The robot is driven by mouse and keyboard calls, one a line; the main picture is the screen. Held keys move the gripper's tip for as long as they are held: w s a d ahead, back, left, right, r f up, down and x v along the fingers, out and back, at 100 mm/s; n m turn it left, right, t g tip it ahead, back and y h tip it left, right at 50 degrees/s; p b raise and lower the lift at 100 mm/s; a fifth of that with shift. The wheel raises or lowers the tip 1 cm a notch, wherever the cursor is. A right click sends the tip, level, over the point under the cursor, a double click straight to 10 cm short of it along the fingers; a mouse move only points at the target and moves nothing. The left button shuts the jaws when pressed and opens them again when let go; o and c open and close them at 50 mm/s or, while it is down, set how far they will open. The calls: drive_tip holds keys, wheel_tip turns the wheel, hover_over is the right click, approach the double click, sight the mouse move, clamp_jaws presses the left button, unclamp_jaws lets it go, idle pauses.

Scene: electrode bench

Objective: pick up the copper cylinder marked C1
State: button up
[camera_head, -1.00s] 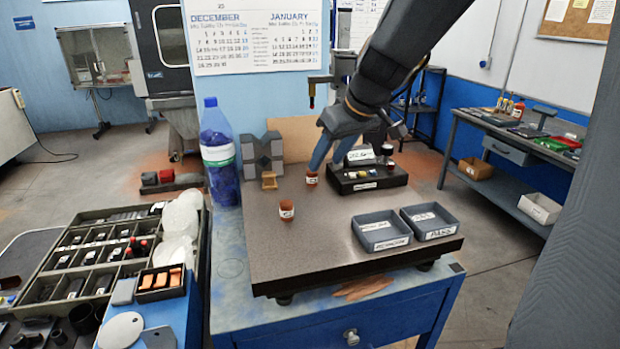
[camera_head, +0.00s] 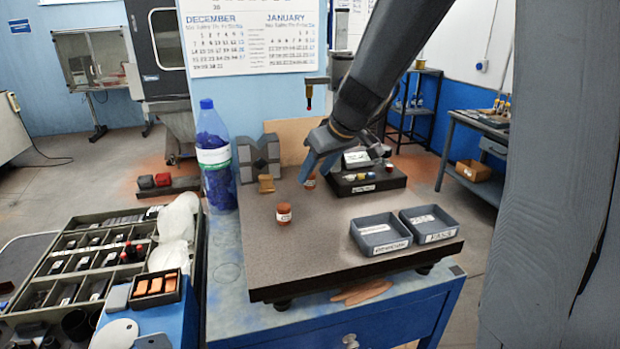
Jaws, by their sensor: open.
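Two small copper cylinders with white labels stand upright on the dark surface plate (camera_head: 330,262). The nearer copper cylinder (camera_head: 284,219) stands alone on the left part of the plate. The farther copper cylinder (camera_head: 310,184) is behind and right of it, partly hidden by my gripper. The label marks are too small to read, so I cannot tell which is C1. My gripper (camera_head: 307,172) is open, its blue fingers pointing down and left at the farther cylinder. I cannot tell whether they touch it or surround it.
Two grey labelled trays (camera_head: 381,245) (camera_head: 430,221) sit at the plate's right front. A black block with small parts (camera_head: 368,186) stands behind them. A grey V-block (camera_head: 258,157) and a blue bottle (camera_head: 215,150) are at the back left. The plate's left front is clear.

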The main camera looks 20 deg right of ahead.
sight(310, 180)
drive_tip(key=shift+x, duration=1.3)
clamp_jaws()
drive_tip(key=shift+r, duration=0.1)
